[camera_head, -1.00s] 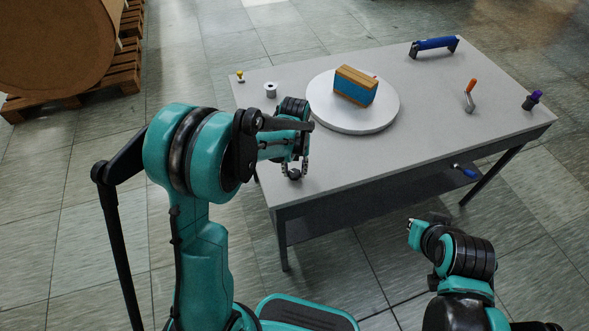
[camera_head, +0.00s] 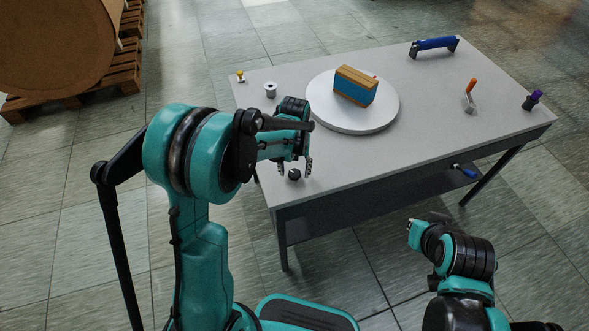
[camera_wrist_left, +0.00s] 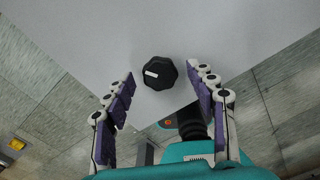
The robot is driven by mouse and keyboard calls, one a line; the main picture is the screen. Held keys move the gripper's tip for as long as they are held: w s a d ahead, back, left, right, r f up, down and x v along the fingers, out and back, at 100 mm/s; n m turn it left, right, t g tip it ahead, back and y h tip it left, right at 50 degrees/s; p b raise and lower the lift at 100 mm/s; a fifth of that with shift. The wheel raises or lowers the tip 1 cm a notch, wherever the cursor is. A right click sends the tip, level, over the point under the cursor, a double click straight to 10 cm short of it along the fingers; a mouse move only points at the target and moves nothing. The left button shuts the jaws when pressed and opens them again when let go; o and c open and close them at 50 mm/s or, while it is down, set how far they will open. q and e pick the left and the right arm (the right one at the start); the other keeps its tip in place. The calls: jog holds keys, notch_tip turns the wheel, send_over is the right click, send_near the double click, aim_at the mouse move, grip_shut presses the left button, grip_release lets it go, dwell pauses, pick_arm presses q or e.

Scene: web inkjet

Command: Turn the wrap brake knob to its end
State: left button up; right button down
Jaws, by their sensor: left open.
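The wrap brake knob (camera_head: 294,174) is a small black faceted knob at the near left corner of the grey table. In the left wrist view the knob (camera_wrist_left: 160,76) shows from above, with a short white mark on its left part. My left gripper (camera_head: 295,170) is open, with its fingers spread to either side of the knob. In the left wrist view the purple-padded fingers (camera_wrist_left: 160,78) stand apart, with gaps between them and the knob. My right arm (camera_head: 462,252) is at the lower right; its finger opening cannot be made out.
On the table (camera_head: 440,120) stand a white turntable (camera_head: 335,121) with a blue and wooden block (camera_head: 354,88), a spool (camera_head: 270,90), a blue-handled tool (camera_head: 434,46), an orange-handled tool (camera_head: 470,92) and a purple-topped item (camera_head: 532,100). The near table edge is close to the knob.

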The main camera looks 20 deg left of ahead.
aim_at(294, 173)
pick_arm(q)
notch_tip(294, 173, up, 12)
dwell(0.4)
jog(key=shift+f, duration=0.1)
